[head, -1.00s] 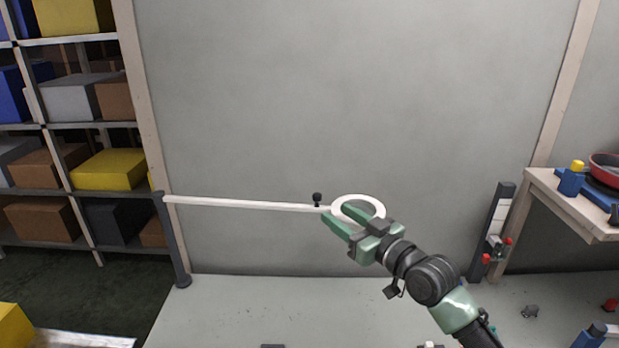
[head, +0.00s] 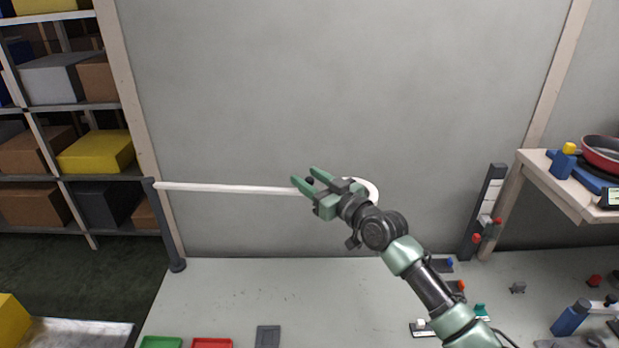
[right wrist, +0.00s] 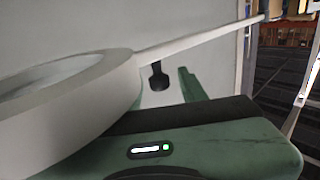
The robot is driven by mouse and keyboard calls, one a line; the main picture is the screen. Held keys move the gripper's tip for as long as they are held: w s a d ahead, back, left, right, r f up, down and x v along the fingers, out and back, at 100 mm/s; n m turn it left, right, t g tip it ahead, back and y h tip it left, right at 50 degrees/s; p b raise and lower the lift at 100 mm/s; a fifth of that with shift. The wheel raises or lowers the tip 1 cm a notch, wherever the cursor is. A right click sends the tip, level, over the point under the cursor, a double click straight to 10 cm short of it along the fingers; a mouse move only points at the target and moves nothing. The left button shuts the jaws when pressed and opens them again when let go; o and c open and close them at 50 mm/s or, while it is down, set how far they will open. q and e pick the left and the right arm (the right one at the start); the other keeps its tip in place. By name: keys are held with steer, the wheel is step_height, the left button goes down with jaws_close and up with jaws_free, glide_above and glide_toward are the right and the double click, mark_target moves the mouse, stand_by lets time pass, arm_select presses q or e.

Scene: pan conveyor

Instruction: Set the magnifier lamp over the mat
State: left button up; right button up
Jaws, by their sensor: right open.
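The magnifier lamp is a white arm (head: 225,188) reaching right from a dark post (head: 165,225) at the bench's left. Its white ring head (head: 374,190) is partly hidden behind my right wrist; it looms large in the right wrist view (right wrist: 75,115). I cannot make out a mat for certain. My left gripper is not in view.
A grey plate (head: 267,337), green tray (head: 161,342) and red tray (head: 212,343) lie at the bench's front. A raised wooden shelf (head: 545,180) holds a red pan (head: 603,153). The bench middle is clear.

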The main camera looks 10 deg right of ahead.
jaws_close()
stand_by(1.4)
